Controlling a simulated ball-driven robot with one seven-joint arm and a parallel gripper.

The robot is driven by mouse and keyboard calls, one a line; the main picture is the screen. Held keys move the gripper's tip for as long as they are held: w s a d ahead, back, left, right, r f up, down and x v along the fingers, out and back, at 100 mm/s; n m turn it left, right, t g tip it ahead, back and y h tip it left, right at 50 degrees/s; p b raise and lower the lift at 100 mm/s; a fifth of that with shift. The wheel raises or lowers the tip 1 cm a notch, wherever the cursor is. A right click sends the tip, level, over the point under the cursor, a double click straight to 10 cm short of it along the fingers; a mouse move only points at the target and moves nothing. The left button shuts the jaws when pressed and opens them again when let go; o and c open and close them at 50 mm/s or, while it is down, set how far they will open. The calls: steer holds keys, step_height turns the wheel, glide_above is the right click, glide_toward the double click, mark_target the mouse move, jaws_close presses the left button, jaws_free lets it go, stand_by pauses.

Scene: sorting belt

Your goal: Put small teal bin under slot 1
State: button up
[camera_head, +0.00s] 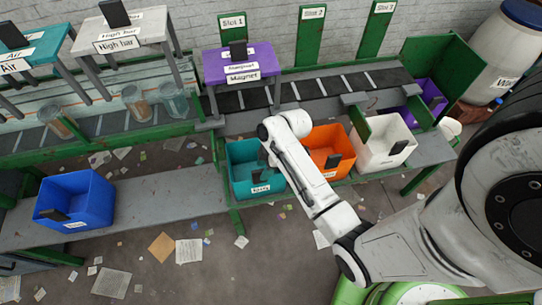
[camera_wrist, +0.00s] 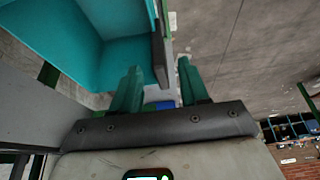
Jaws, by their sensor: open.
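The small teal bin (camera_head: 241,168) stands on the grey shelf in front of the belt, left of the orange bin. A dark tab (camera_wrist: 160,52) stands on its rim, and the bin fills the upper left of the wrist view (camera_wrist: 60,35). My gripper (camera_wrist: 158,68) is open at the bin's rim. The tab shows between its two green fingers, but I cannot tell whether they touch it. In the head view my arm hides most of the gripper.
An orange bin (camera_head: 318,140), a white bin (camera_head: 375,150) and a purple bin (camera_head: 432,92) stand to the right. A blue bin (camera_head: 90,190) is on the lower left shelf, with bare shelf (camera_head: 165,200) beside it. Scraps litter the floor.

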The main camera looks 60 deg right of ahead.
steer(key=v, duration=0.6)
steer(key=s+a+r+m+g+h, duration=0.2)
steer(key=s+a+m, duration=0.6)
steer(key=a, duration=0.6)
steer(key=shift+s+r+g+h, duration=0.3)
steer(key=shift+s+r+h, duration=0.2)
steer(key=shift+s+r, duration=0.6)
steer(key=shift+s+f, duration=0.15)
steer(key=shift+c, duration=0.3)
